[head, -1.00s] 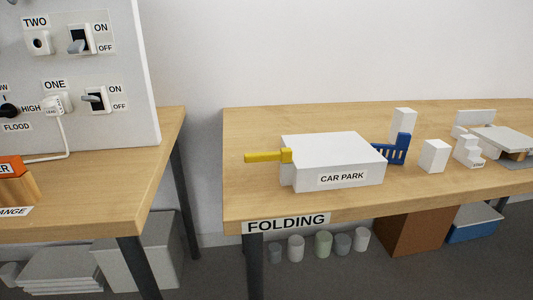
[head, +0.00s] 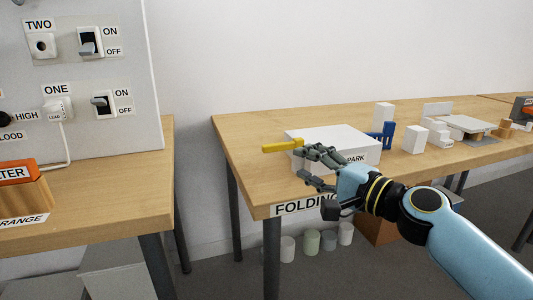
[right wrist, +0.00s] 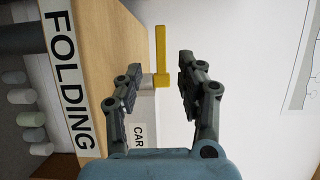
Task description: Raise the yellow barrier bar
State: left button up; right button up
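The yellow barrier bar (head: 280,146) lies level at the left end of the white car park block (head: 334,135), sticking out to the left over the wooden table. In the right wrist view the yellow bar (right wrist: 160,52) shows ahead, between the two fingers and beyond their tips. My right gripper (head: 303,166) is open and empty, just in front of the block's left end and near the bar's pivot end. It also shows in the right wrist view (right wrist: 157,74). It hides part of the CAR PARK label. My left gripper is not in view.
A blue gate (head: 382,139) stands at the block's right end, with white blocks (head: 415,139) beyond. The FOLDING label (head: 297,206) marks the table's front edge. A switch panel (head: 80,70) stands on the left table, with a gap between the tables.

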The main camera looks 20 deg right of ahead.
aim_at(276, 149)
jog(key=x, duration=1)
jog(key=shift+w+a, duration=0.1)
jog(key=shift+w, duration=0.25)
jog(key=shift+c, duration=0.2)
grip_shut()
